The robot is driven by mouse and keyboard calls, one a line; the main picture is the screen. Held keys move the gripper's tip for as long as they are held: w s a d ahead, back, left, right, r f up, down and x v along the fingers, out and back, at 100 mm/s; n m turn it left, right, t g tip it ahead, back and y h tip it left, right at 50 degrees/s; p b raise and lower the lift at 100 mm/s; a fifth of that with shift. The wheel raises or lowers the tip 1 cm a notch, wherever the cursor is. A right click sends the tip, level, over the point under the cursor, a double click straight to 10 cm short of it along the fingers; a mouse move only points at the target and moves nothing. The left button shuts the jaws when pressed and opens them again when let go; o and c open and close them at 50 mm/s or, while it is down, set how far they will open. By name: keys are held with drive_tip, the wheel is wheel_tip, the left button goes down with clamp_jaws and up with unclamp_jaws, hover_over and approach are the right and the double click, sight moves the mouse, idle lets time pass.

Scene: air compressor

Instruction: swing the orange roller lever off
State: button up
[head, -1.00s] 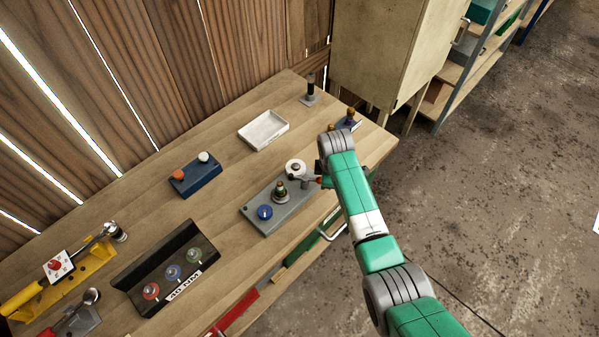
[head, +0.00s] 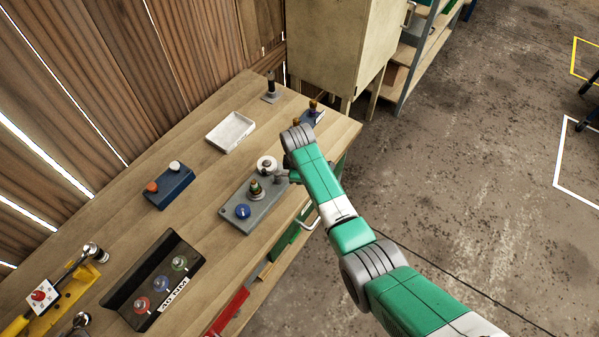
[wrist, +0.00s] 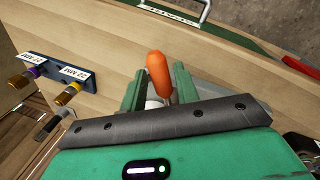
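The orange roller lever (wrist: 158,76) shows in the wrist view as a rounded orange end on a pale stem. It lies between the two green fingers of my gripper (wrist: 158,90). The fingers stand apart, one on each side of it; I cannot make out firm contact. In the head view my arm hides the lever and most of the gripper. The grey unit (head: 230,220) lies on the bench below my gripper, with a white round part (head: 267,165), a brass-and-green knob (head: 256,188) and a blue button (head: 242,211).
A white tray (head: 214,138), a blue two-button box (head: 169,188) and a black panel (head: 120,300) lie on the bench. A small blue holder with brass fittings (wrist: 55,82) is close on the left in the wrist view. A cabinet (head: 330,45) stands behind.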

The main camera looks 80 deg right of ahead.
drive_tip(key=shift+o, duration=0.9)
drive_tip(key=shift+r, duration=0.1)
wheel_tip(320, 180, up, 8)
drive_tip(key=a+p, duration=0.1)
drive_tip(key=shift+a+f, duration=0.25)
drive_tip(key=shift+a, duration=0.05)
